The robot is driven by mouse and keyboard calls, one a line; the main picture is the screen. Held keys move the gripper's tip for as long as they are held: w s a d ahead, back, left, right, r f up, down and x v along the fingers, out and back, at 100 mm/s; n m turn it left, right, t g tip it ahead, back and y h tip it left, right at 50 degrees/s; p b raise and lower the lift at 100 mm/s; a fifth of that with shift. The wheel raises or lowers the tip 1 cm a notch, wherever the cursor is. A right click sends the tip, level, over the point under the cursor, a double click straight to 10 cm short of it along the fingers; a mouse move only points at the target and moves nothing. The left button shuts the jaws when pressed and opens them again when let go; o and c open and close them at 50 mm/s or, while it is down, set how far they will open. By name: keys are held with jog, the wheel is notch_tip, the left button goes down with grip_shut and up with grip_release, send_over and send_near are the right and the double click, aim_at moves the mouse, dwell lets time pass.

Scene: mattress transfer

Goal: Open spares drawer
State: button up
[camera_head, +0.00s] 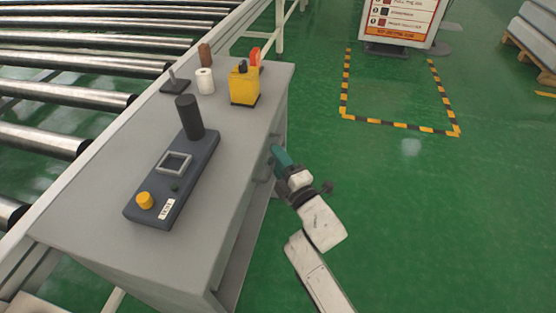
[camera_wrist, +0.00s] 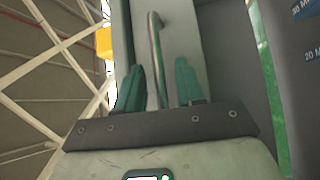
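The grey cabinet (camera_head: 90,235) stands beside the roller conveyor, and my gripper (camera_head: 275,152) is at its right side, below the top. In the wrist view a pale drawer front (camera_wrist: 186,30) fills the middle and carries a long, thin bar handle (camera_wrist: 155,55). The two green fingers of my gripper (camera_wrist: 159,82) are apart, one on each side of the handle, with visible gaps. I see no grip on it. The drawer front's edges are partly out of view, and I cannot tell which drawer it is.
On the cabinet top are a dark control box (camera_head: 190,178) with a black post, a yellow block (camera_head: 244,88), a white roll (camera_head: 205,80) and small parts. The roller conveyor (camera_head: 70,95) runs along the left. Green floor (camera_head: 430,220) right of the cabinet is clear.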

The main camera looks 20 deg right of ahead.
grip_shut()
dwell(0.5)
